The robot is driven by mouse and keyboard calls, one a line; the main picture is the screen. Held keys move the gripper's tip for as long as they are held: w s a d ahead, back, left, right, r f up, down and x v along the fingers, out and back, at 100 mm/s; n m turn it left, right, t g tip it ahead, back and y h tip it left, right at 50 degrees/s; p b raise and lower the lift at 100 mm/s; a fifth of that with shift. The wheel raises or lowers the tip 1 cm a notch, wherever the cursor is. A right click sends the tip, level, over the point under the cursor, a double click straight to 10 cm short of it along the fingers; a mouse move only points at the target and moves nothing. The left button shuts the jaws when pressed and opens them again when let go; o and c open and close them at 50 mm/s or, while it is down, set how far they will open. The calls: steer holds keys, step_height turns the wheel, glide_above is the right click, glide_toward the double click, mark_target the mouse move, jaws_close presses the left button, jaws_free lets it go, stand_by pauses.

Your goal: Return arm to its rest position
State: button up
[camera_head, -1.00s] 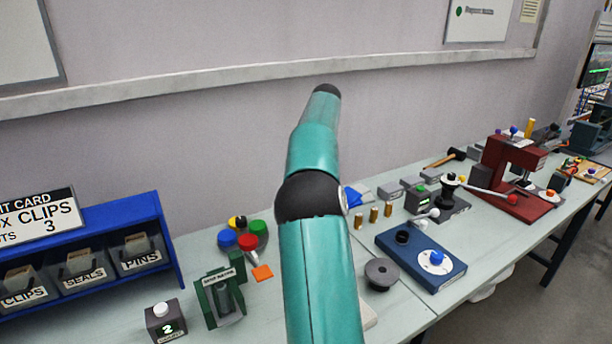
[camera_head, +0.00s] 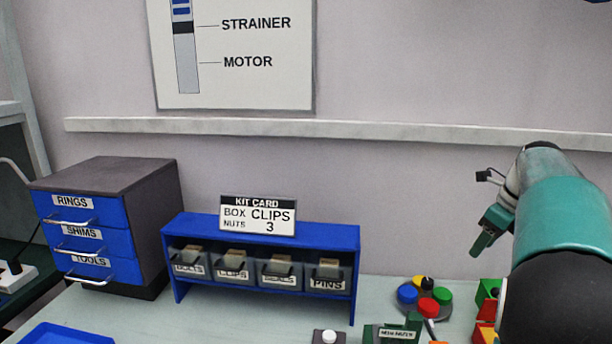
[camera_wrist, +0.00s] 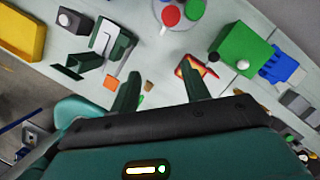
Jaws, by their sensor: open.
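My teal arm rises at the right of the head view. My gripper (camera_head: 489,232) hangs off its far end, above the bench and in front of the wall, partly hidden by the arm. In the wrist view my gripper (camera_wrist: 160,84) has its two dark green fingers spread apart with nothing between them. It looks down on the bench top from above, and the fingers appear clear of the things below.
A blue bin shelf (camera_head: 259,238) with a kit card (camera_head: 258,215) and a drawer cabinet (camera_head: 108,225) stand left. Below the gripper lie coloured knobs (camera_head: 426,298). The wrist view shows a green box (camera_wrist: 242,50), a green stand (camera_wrist: 108,40) and a yellow tray (camera_wrist: 22,30).

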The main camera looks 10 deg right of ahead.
steer(key=s+a+n+t, duration=0.1)
steer(key=s+a+n, duration=0.4)
steer(key=a+n, duration=0.4)
steer(key=s+a+n, duration=0.4)
steer(key=a+n, duration=0.3)
steer(key=a, duration=0.4)
steer(key=s+a+f+n+t+h, duration=0.1)
steer(key=s+a+f+n, duration=0.7)
steer(key=s+a+n, duration=0.3)
steer(key=s+n, duration=0.1)
steer(key=n, duration=0.2)
steer(key=shift+s+a+n+t+h, duration=0.15)
steer(key=shift+s+n+t+h, duration=0.05)
steer(key=shift+n+t+h, duration=0.1)
